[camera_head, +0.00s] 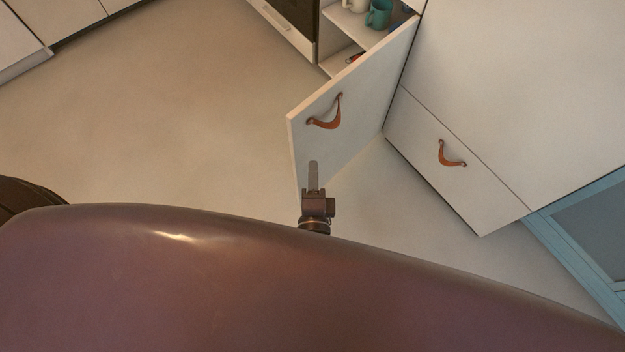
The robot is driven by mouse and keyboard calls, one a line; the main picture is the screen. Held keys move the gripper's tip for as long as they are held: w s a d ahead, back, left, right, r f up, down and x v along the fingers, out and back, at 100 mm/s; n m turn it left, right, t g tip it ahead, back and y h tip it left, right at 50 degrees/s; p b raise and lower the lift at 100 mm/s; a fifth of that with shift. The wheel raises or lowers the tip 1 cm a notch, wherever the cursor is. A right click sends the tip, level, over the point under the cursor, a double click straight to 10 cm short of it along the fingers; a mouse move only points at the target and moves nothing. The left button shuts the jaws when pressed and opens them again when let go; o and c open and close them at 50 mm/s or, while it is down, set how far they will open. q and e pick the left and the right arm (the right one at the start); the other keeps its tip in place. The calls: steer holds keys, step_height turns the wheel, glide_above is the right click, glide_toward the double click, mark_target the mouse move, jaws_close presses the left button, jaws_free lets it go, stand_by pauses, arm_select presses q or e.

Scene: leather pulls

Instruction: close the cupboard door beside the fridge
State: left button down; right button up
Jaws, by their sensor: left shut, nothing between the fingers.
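The white cupboard door (363,92) stands wide open and swings out into the room. A brown leather pull (326,113) is on the face turned toward me. Behind it, the open cupboard (342,20) shows shelves with mugs. My left gripper (313,165) is shut and empty. Its fingertips overlap the lower part of the door near its free edge in the picture; I cannot tell if they touch it. The tall white front (520,70) right of the hinge side looks like the fridge. My right gripper is not in view.
A lower white front (440,160) with its own leather pull (450,154) is shut. A teal mug (378,14) and a white mug (356,5) stand in the cupboard. A blue-framed unit (590,240) is at the right. The floor (180,110) left of the door is clear.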

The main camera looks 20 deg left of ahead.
mark_target(301, 126)
arm_select(q)
steer(key=shift+w+a, duration=0.8)
steer(key=shift+w, duration=0.45)
steer(key=shift+w+a, duration=0.85)
steer(key=shift+w, duration=0.35)
steer(key=shift+w+a, duration=0.8)
steer(key=shift+w, duration=0.45)
